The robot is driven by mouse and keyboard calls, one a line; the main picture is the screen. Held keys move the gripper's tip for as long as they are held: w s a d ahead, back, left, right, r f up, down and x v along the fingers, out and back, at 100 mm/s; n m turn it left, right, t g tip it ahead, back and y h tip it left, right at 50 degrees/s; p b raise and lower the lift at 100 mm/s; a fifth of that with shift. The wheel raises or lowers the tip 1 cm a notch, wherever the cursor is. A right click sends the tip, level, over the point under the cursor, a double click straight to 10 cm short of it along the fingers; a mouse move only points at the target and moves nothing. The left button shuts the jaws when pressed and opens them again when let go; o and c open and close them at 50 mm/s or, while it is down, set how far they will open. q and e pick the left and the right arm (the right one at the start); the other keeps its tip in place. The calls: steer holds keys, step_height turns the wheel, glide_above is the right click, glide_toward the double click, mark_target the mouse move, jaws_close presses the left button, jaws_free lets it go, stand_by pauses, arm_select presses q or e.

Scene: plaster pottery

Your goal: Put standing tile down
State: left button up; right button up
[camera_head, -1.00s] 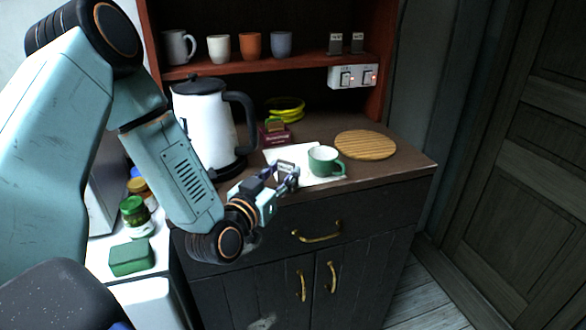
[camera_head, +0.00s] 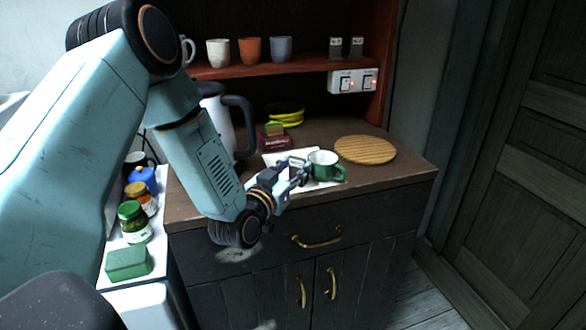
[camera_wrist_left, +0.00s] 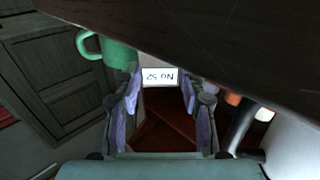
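The tile, a small dark piece with a white label, is at the tips of my left gripper (camera_head: 296,175) over the worktop. In the left wrist view the tile (camera_wrist_left: 160,77) stands between the two fingertips, its label reading "No 52" upside down. In the head view the tile (camera_head: 296,162) is partly hidden by the fingers. Whether its lower edge touches the surface I cannot tell. My right gripper is not in view.
A green mug (camera_head: 323,164) stands just right of the gripper, on or beside white paper (camera_head: 271,158). A round wooden board (camera_head: 365,149) lies further right. A kettle (camera_head: 240,125) stands behind my arm. Two similar tiles (camera_head: 346,47) stand on the red shelf.

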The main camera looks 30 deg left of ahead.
arm_select(q)
steer(key=o, duration=0.4)
steer(key=shift+d, duration=0.1)
steer(key=shift+o, duration=0.2)
steer(key=shift+r, duration=0.1)
steer(key=shift+s+r, duration=0.1)
steer(key=shift+s, duration=0.05)
steer(key=s+d+p, duration=0.1)
steer(key=s+p, duration=0.1)
steer(key=s, duration=0.9)
steer(key=shift+s, duration=0.35)
